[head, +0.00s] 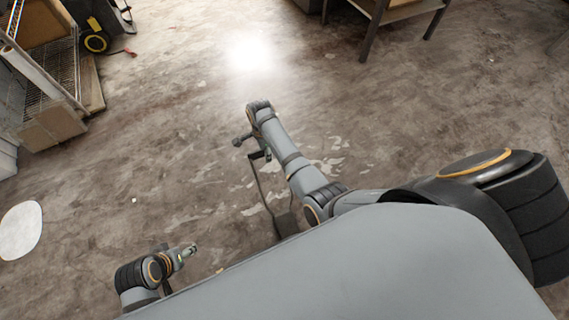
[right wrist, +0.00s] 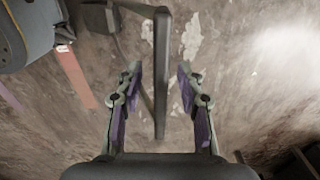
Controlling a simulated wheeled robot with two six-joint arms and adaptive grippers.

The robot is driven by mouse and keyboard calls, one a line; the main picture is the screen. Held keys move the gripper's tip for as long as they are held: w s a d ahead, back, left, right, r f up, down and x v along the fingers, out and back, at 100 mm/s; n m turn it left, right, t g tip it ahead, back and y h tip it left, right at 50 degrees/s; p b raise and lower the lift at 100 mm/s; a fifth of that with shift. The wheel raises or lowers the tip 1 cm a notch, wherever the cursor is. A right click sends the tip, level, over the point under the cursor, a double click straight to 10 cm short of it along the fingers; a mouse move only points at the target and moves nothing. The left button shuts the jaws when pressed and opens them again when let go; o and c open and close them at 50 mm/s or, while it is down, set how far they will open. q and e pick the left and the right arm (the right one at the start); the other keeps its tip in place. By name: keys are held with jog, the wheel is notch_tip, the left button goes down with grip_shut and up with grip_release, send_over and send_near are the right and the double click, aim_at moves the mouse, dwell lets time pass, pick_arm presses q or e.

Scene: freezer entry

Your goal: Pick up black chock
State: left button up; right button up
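The black chock has a dark block (head: 287,223) on the floor beside my right arm in the head view, with a thin rod handle rising from it. In the right wrist view the handle's long dark bar (right wrist: 161,60) runs between the fingers of my right gripper (right wrist: 158,72). The fingers are open on either side of it, with gaps visible on both sides. The chock's block (right wrist: 100,18) is at the upper left there. My left gripper (head: 188,251) is low in the head view, away from the chock; its finger opening is too small to judge.
A wire-sided cart (head: 50,85) stands at the upper left, with a black and yellow machine (head: 96,35) behind it. A table-like stand (head: 385,15) is at the top right. A round white patch (head: 20,230) lies at the left edge. The floor between is mostly clear.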

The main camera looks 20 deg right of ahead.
jog(key=shift+f, duration=0.3)
jog(key=shift+c, duration=0.4)
grip_shut()
